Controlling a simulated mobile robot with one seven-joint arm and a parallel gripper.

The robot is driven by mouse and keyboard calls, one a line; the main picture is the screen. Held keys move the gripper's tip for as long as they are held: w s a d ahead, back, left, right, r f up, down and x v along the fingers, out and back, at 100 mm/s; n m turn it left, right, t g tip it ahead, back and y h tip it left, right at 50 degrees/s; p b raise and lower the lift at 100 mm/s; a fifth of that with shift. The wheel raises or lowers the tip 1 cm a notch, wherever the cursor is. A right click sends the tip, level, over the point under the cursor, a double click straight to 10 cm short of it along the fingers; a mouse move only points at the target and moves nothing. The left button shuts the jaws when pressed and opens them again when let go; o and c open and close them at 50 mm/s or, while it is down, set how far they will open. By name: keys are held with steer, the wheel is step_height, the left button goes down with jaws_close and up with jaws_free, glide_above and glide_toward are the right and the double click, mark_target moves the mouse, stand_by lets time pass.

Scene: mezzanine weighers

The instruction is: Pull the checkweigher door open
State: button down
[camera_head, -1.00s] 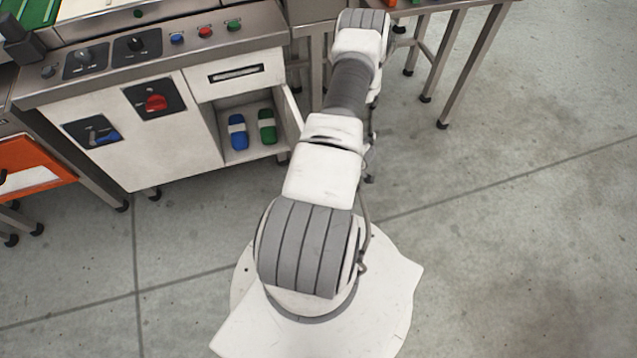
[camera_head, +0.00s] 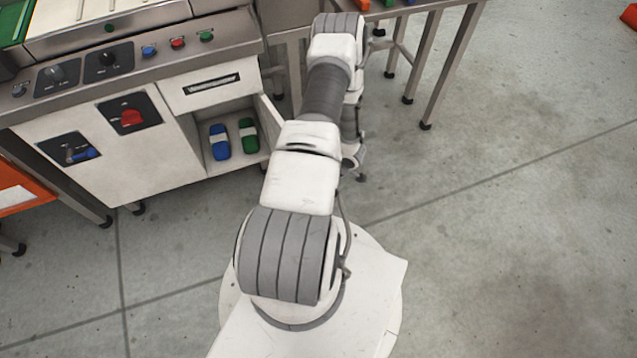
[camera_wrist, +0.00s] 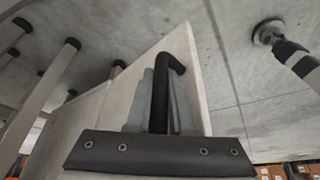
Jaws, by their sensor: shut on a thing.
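The checkweigher (camera_head: 100,165) is a pale cabinet at the left of the head view. Its door (camera_head: 272,120) stands open at the right side of a lower compartment, seen nearly edge-on and partly behind my arm. In the wrist view the door (camera_wrist: 92,105) is a pale panel with a black bar handle (camera_wrist: 178,64). My gripper (camera_wrist: 160,88) is shut on this handle, with grey fingers on either side of it. In the head view my arm hides the gripper and the handle.
A blue item (camera_head: 219,152) and a green item (camera_head: 248,145) stand in the open compartment. A drawer front (camera_head: 212,87), a red knob (camera_head: 131,117) and a blue-handled switch (camera_head: 84,154) are on the cabinet. Metal table legs (camera_head: 448,70) stand behind.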

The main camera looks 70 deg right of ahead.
steer(key=c, duration=1)
jaws_free()
steer(key=shift+s+a+f, duration=0.15)
steer(key=shift+s+a, duration=0.05)
steer(key=shift+s, duration=0.3)
steer(key=shift+o, duration=1)
steer(key=shift+w+d, duration=0.1)
steer(key=shift+w, duration=0.1)
steer(key=p+v, duration=0.6)
steer(key=v, duration=1.1)
steer(key=shift+r, duration=0.35)
steer(key=shift+d, duration=0.1)
